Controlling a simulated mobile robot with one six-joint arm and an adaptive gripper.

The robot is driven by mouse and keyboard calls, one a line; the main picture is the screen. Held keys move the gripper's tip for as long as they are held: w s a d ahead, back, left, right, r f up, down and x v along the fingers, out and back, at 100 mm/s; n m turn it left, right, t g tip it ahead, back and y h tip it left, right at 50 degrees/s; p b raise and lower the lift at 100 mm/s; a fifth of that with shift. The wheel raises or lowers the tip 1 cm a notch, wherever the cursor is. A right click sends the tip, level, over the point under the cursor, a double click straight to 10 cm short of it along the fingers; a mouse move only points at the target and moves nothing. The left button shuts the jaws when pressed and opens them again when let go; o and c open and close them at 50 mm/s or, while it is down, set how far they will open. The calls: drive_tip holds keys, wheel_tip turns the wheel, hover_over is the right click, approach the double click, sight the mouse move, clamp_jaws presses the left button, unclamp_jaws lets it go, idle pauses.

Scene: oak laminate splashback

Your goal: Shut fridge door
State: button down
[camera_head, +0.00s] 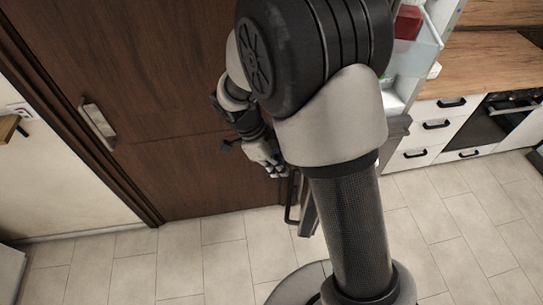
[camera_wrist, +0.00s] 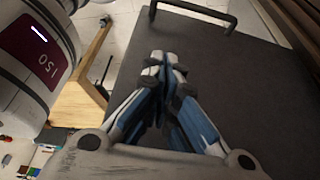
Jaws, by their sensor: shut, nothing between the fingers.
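The fridge (camera_head: 395,100) stands open behind my arm in the head view, with its lit shelves and a red item showing at the right. Its door (camera_head: 308,217) is seen nearly edge-on below my gripper, mostly hidden by my arm. In the wrist view the dark grey door face (camera_wrist: 255,85) fills much of the picture, with a black bar handle (camera_wrist: 195,14) at the top. My gripper (camera_head: 277,170) is shut and empty. Its fingertips (camera_wrist: 160,60) lie over the door face, short of the handle; I cannot tell whether they touch it.
A brown wooden door (camera_head: 160,90) with a metal handle stands at the left. White drawers (camera_head: 430,137) and an oven (camera_head: 500,120) under a wooden worktop (camera_head: 490,60) are at the right. The tiled floor (camera_head: 190,250) is clear in front of the wooden door.

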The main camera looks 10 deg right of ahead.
drive_tip(key=shift+s+d+f, duration=0.25)
drive_tip(key=shift+d+f, duration=0.1)
drive_tip(key=shift+d, duration=0.4)
drive_tip(key=shift+s+d+f, duration=0.3)
drive_tip(key=shift+d+f, duration=0.1)
drive_tip(key=shift+d, duration=0.4)
drive_tip(key=shift+s+d+f, duration=0.25)
drive_tip(key=shift+d+f, duration=0.1)
drive_tip(key=shift+d, duration=0.4)
drive_tip(key=shift+d, duration=0.1)
